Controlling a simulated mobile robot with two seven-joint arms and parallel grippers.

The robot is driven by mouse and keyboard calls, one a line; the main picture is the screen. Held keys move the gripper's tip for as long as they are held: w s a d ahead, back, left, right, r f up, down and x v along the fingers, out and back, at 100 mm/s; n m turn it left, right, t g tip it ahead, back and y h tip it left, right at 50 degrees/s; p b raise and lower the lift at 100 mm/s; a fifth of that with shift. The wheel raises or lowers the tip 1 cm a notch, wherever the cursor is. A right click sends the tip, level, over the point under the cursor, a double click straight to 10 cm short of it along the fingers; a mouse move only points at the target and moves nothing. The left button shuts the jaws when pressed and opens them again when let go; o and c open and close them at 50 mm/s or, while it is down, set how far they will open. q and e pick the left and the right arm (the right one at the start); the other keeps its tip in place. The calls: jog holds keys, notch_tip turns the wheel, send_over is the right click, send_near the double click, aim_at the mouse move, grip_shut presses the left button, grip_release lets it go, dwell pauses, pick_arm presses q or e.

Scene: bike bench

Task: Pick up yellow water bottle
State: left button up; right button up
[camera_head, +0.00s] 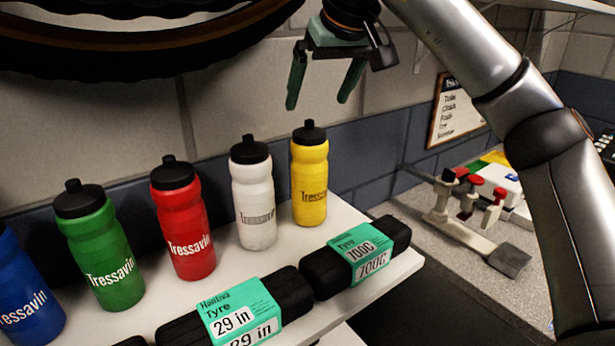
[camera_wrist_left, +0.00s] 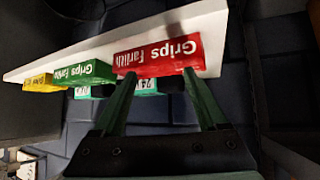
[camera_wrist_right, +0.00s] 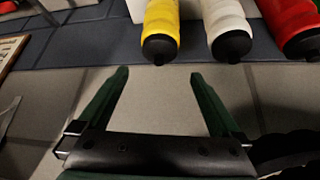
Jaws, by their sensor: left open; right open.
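The yellow water bottle (camera_head: 310,180) with a black cap stands upright at the right end of the row on the white shelf (camera_head: 377,290). It also shows in the right wrist view (camera_wrist_right: 161,28), just beyond the fingertips. My right gripper (camera_head: 319,103) is open and empty, above the bottle's cap and apart from it. In the right wrist view its two green fingers (camera_wrist_right: 158,74) are spread, with only wall between them. My left gripper (camera_wrist_left: 162,78) shows only in its own wrist view, open, with its fingertips near a red Grips box (camera_wrist_left: 158,56).
A white bottle (camera_head: 255,195) stands close left of the yellow one, then red (camera_head: 182,220), green (camera_head: 98,245) and blue bottles (camera_head: 25,290). Tyre packs (camera_head: 357,255) lie in front. A bike wheel (camera_head: 130,45) hangs above left. A bench with tools (camera_head: 470,215) is at right.

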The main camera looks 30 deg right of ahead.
aim_at(311, 122)
jog(key=x, duration=0.8)
jog(key=shift+d+f, duration=0.1)
jog(key=shift+f, duration=0.05)
grip_shut()
dwell(0.6)
